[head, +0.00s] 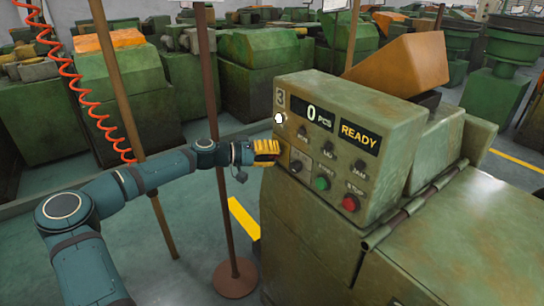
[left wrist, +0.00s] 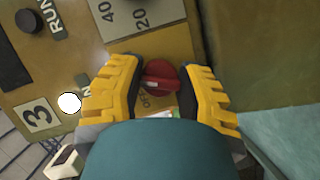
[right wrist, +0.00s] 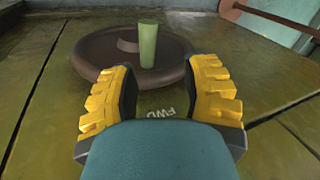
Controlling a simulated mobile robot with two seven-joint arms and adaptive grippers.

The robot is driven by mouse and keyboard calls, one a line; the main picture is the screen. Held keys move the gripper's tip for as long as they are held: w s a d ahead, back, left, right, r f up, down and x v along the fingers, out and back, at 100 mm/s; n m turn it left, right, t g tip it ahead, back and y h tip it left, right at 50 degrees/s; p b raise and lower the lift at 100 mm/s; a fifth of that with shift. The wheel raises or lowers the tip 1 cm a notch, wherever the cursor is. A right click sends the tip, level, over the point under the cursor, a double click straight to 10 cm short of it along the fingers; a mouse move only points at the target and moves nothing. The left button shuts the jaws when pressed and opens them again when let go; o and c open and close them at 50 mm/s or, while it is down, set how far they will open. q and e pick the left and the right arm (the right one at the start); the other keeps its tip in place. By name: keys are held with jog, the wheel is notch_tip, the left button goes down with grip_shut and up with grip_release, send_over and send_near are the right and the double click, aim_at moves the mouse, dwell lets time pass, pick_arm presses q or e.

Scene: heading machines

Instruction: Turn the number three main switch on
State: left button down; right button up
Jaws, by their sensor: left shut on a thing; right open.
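The control box (head: 350,140) of machine number 3 stands right of centre in the head view, its number plate (head: 280,98) at the upper left corner. The red main switch knob (left wrist: 160,76) sits between my left fingers in the left wrist view; "OFF" lettering is partly covered beside it. My left gripper (head: 275,150) reaches the panel's left edge from the left and is shut on the knob, which it hides in the head view. My right gripper (right wrist: 160,85) is open and empty, above a green metal surface marked FWD; it is outside the head view.
A white round lamp (head: 278,118) is lit on the panel, whose display reads READY. Green (head: 322,184) and red (head: 350,203) push buttons sit lower down. A dark round dish with a green post (right wrist: 148,45) lies ahead of my right gripper. A brown pole stand (head: 235,277) is near my left arm.

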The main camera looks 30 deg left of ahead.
pick_arm(q)
jog(key=shift+m+y+b, duration=0.6)
jog(key=shift+m+y, duration=0.2)
jog(key=shift+m, duration=0.7)
jog(key=c, duration=0.5)
grip_release()
jog(key=shift+c, duration=0.2)
jog(key=v, duration=1.2)
jog(key=shift+r, duration=0.1)
